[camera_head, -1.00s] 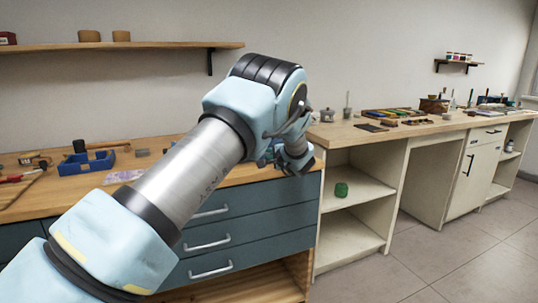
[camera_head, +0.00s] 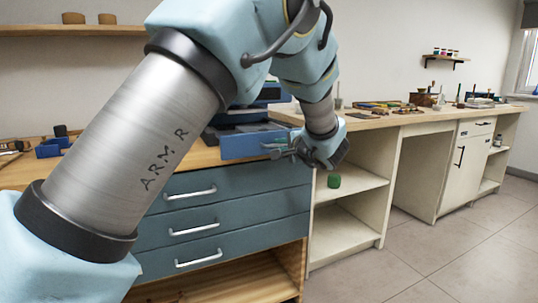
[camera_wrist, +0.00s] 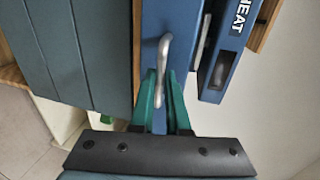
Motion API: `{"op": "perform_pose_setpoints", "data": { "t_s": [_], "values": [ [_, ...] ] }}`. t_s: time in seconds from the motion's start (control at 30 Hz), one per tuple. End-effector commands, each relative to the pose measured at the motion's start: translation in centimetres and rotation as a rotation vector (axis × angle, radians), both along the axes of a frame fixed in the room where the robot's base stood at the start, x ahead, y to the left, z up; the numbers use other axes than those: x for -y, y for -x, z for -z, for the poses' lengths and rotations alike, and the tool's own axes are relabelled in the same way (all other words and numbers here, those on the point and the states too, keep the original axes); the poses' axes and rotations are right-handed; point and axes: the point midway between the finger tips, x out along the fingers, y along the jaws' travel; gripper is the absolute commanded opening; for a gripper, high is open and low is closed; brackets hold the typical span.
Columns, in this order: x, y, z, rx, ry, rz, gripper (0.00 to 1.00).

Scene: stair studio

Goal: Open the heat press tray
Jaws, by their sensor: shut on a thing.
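The heat press (camera_head: 266,95) is a blue machine on the workbench, partly hidden behind my arm in the head view. Its body also shows in the wrist view (camera_wrist: 232,50), with the word HEAT on it. The tray (camera_head: 240,147) has a blue front panel at the bench's front edge, below the press body; a dark surface lies behind the panel. My gripper (camera_head: 285,147) is at the panel's right end. In the wrist view, the green fingers of my gripper (camera_wrist: 163,78) are shut on the tray's silver handle (camera_wrist: 164,45). How far out the tray stands is hard to tell.
Blue-grey drawers (camera_head: 215,213) with silver handles lie just below the tray. A white shelf unit (camera_head: 345,215) with a green object (camera_head: 334,181) stands to the right. Tools and boxes lie on the counter (camera_head: 395,119). The floor (camera_head: 450,258) in front is clear.

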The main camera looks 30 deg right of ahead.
Motion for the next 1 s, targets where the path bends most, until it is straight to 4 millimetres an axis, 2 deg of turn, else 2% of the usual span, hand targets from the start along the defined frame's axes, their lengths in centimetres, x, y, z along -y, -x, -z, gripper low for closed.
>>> {"op": "perform_pose_setpoints", "data": {
  "t_s": [0.03, 0.1, 0.3, 0.5, 0.87, 0.9, 1.0],
  "values": [
    [-0.1, 1.5, 0.7, -0.002, 0.002, 0.003, 0.0],
    [-0.3, 3.0, 0.6, -0.002, 0.001, 0.003, 0.0],
    [-0.8, 6.2, 0.4, -0.003, 0.0, 0.001, 0.0],
    [-0.9, 7.5, 0.2, -0.002, -0.003, 0.0, 0.0],
    [-1.0, 7.6, 0.1, -0.003, -0.003, -0.001, 0.0],
    [-1.0, 7.6, 0.1, -0.003, -0.003, -0.002, 0.17],
    [-1.0, 7.6, 0.1, -0.002, -0.002, -0.001, 0.28]
  ]
}}
